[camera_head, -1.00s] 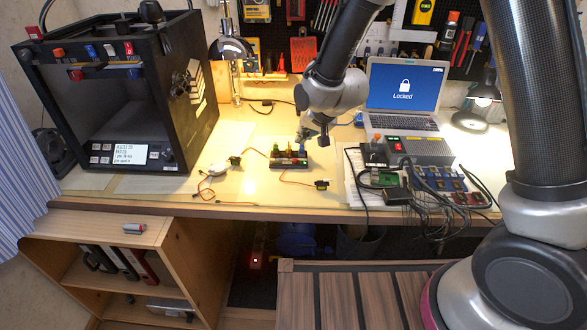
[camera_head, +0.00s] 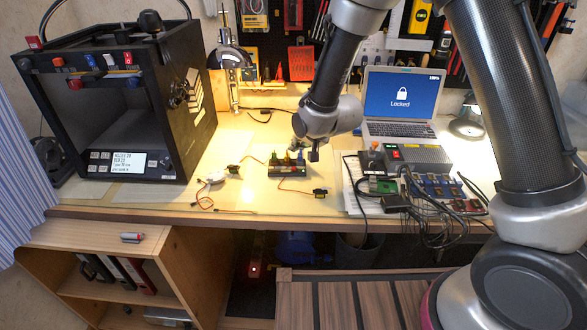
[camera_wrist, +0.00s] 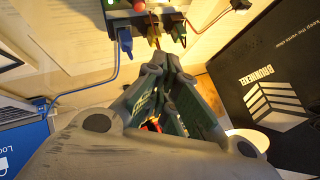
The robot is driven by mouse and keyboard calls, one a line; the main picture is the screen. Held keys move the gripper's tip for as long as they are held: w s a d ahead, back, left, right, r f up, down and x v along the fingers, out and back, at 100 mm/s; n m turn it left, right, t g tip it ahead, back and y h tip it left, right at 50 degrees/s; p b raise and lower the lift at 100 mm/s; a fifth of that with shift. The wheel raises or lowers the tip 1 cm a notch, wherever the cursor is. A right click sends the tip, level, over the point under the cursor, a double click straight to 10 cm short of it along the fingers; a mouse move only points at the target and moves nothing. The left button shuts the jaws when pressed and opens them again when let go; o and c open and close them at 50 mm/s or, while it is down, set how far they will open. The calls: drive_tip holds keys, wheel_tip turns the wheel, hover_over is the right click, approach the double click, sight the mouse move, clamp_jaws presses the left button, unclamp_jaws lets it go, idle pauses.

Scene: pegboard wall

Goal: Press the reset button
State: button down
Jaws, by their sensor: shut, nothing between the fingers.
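A small dark box (camera_head: 288,170) with a row of green, yellow and blue plug-like parts lies on the desk. In the wrist view its face (camera_wrist: 170,20) shows at the top edge, with blue, yellow and green parts on wires. A round red part (camera_wrist: 139,5), which may be the reset button, and a green light sit at the picture's edge. No label reading reset is legible. My gripper (camera_wrist: 166,62) is shut and empty, its tips just short of the box in the picture. In the head view my gripper (camera_head: 298,149) is over the box's back side; contact cannot be told.
A black printer-like machine (camera_head: 120,110) stands at the left. A laptop (camera_head: 402,95) showing "Locked" stands behind at the right. A grey unit (camera_head: 418,155) and tangled cables (camera_head: 430,205) lie at the right. A lamp (camera_head: 230,60) stands behind.

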sight(294, 169)
drive_tip(key=shift+f, duration=2.45)
drive_tip(key=shift+f, duration=0.15)
drive_tip(key=shift+f, duration=0.25)
